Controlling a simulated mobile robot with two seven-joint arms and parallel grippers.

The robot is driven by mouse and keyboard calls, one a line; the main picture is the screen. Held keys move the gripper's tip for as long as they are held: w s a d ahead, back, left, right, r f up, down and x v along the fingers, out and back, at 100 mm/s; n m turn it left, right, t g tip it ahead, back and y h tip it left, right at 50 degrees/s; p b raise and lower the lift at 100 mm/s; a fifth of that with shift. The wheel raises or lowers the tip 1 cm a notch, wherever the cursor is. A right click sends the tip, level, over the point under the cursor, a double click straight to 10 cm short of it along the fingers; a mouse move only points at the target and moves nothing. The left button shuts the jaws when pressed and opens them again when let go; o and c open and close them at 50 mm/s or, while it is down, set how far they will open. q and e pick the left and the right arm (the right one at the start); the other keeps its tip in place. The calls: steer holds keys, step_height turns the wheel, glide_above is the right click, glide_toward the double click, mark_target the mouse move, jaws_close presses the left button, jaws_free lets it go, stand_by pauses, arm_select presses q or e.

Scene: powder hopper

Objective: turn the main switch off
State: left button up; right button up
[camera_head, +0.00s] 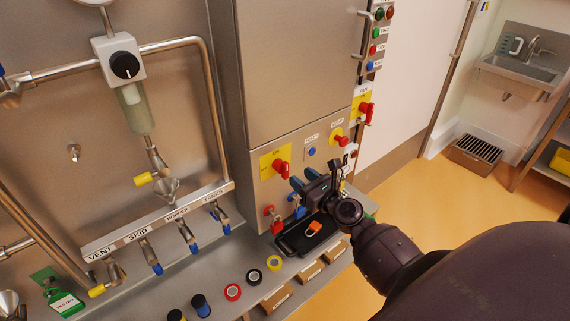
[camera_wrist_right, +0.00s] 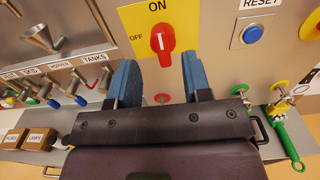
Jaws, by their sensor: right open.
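A red rotary switch (camera_head: 281,168) sits on a yellow plate on the steel cabinet front. It also shows in the right wrist view, where the red knob (camera_wrist_right: 161,40) is on the yellow plate marked ON at the top and OFF at the left. The knob stands roughly upright, its pointer toward ON. My right gripper (camera_head: 303,180) is in front of the panel, a little below and to the right of the knob. In the right wrist view the blue fingers (camera_wrist_right: 160,80) are spread apart and empty, with the knob ahead between them, untouched. My left gripper is not in view.
A blue RESET button (camera_wrist_right: 250,35) is right of the switch. Another red switch on yellow (camera_head: 365,112) is on the cabinet's side strip. A black tray (camera_head: 290,242) with an orange item lies below my gripper. Labelled valves (camera_head: 186,236) line the left.

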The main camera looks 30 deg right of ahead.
mark_target(287, 166)
steer(key=w, duration=0.7)
steer(key=shift+w+a, duration=0.3)
steer(key=shift+w, duration=0.1)
steer(key=c, duration=0.6)
steer(key=shift+o, duration=0.2)
